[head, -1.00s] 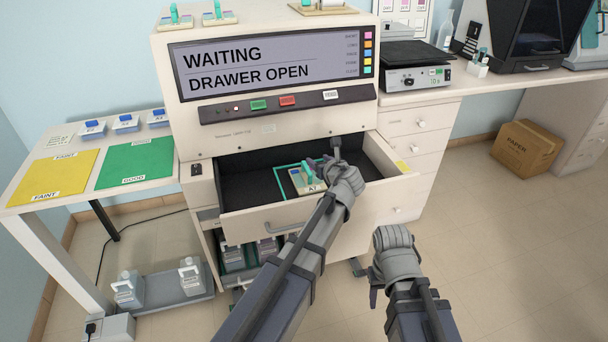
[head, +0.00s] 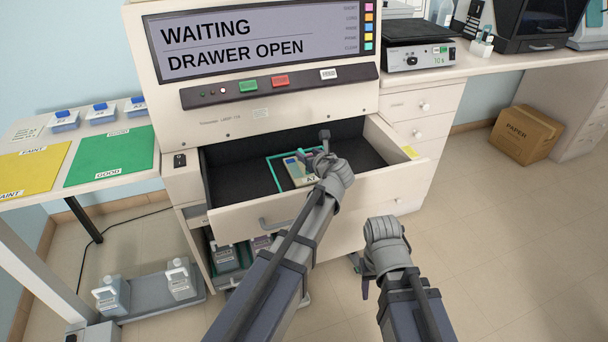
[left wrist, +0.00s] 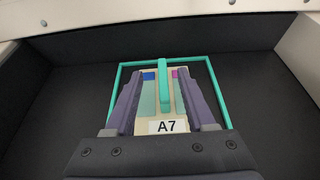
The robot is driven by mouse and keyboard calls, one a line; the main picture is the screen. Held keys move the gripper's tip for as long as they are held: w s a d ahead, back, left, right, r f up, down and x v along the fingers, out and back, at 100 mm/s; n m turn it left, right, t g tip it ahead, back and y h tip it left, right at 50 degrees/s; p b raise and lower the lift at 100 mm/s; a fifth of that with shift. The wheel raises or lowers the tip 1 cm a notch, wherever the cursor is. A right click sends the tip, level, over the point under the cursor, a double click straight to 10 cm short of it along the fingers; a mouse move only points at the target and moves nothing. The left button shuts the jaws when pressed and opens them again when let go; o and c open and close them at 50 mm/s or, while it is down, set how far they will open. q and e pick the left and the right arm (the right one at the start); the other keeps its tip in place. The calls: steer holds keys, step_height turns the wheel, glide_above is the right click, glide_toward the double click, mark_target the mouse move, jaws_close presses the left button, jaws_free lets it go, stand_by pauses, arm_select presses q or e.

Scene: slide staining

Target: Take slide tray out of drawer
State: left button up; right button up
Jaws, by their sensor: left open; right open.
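The slide tray (head: 298,172), cream with a teal handle and an A7 label, lies inside a teal outline on the black floor of the open drawer (head: 238,180). In the left wrist view the tray's teal handle (left wrist: 164,85) stands between the two fingers of my left gripper (left wrist: 164,95). The fingers are open, with a gap on each side of the handle. In the head view my left gripper (head: 318,160) is over the tray and hides part of it. My right gripper (head: 366,278) is outside the drawer, low in front of the cabinet; its fingers are partly hidden.
The machine's panel (head: 263,45) above reads WAITING, DRAWER OPEN. At left a table holds a yellow mat (head: 32,172), a green mat (head: 112,157) and several small blue-topped trays. The drawer walls surround my left gripper. A cardboard box (head: 526,134) is on the floor at right.

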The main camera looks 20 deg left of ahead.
mark_target(302, 152)
arm_select(q)
steer(key=shift+f+b, duration=0.55)
steer(key=shift+f, duration=0.35)
steer(key=shift+w, duration=0.1)
steer(key=shift+b+x, duration=1.3)
steer(key=shift+x, duration=2.4)
steer(key=shift+w+r, duration=0.1)
steer(key=shift+r, duration=0.05)
jaws_close()
